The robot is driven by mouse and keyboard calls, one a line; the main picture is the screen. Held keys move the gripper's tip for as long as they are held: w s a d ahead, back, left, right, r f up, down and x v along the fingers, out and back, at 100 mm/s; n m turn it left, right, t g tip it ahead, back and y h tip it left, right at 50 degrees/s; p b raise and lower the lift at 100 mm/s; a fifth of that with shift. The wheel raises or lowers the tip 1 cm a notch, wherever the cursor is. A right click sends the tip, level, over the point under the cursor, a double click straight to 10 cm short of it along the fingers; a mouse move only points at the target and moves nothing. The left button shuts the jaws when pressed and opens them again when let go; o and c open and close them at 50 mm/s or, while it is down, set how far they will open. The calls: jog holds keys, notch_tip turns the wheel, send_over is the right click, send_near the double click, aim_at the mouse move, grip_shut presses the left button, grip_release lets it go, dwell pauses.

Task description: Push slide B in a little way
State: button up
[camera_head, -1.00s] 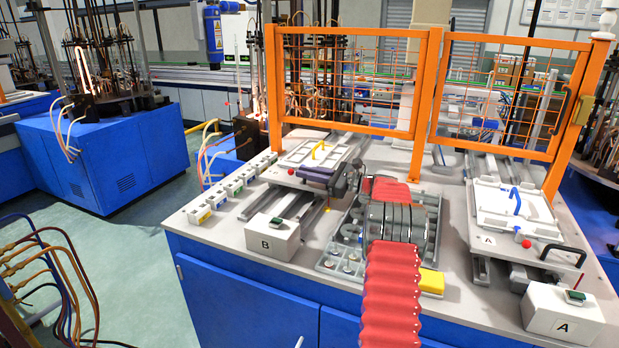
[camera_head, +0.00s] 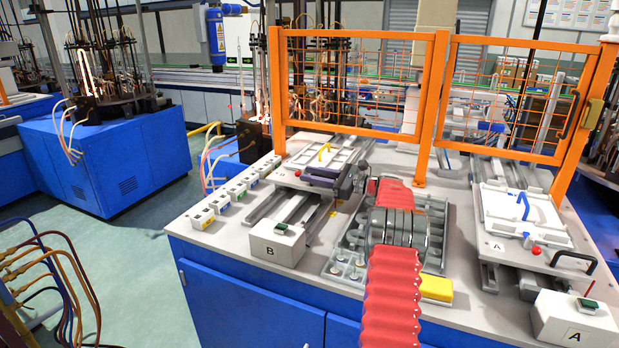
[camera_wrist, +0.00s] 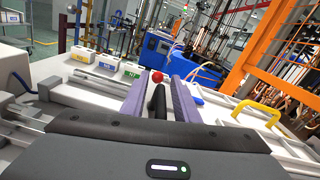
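Slide B (camera_head: 312,160) carries a white frame with a yellow handle (camera_head: 325,151), on rails behind the control box marked B (camera_head: 275,243). The yellow handle also shows at right in the wrist view (camera_wrist: 258,110). My gripper (camera_head: 322,177) is at the front edge of slide B. In the wrist view its two purple fingers (camera_wrist: 158,96) stand apart, with a black bar (camera_wrist: 157,99) between them and gaps on both sides. The bar looks like the slide's pull handle; its ends are hidden. A red knob (camera_wrist: 157,76) lies just beyond it.
My red-sleeved arm covers the bench middle. An orange mesh guard (camera_head: 360,85) stands behind. Slide A (camera_head: 520,222) with a blue handle is at right. Several white boxes with coloured labels (camera_head: 218,202) line the left bench edge. A yellow block (camera_head: 436,288) sits near the front.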

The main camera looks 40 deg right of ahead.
jog(key=shift+d, duration=0.1)
jog(key=shift+s+d, duration=0.2)
jog(key=shift+s, duration=0.25)
jog(key=v, duration=1.2)
jog(key=shift+s, duration=0.4)
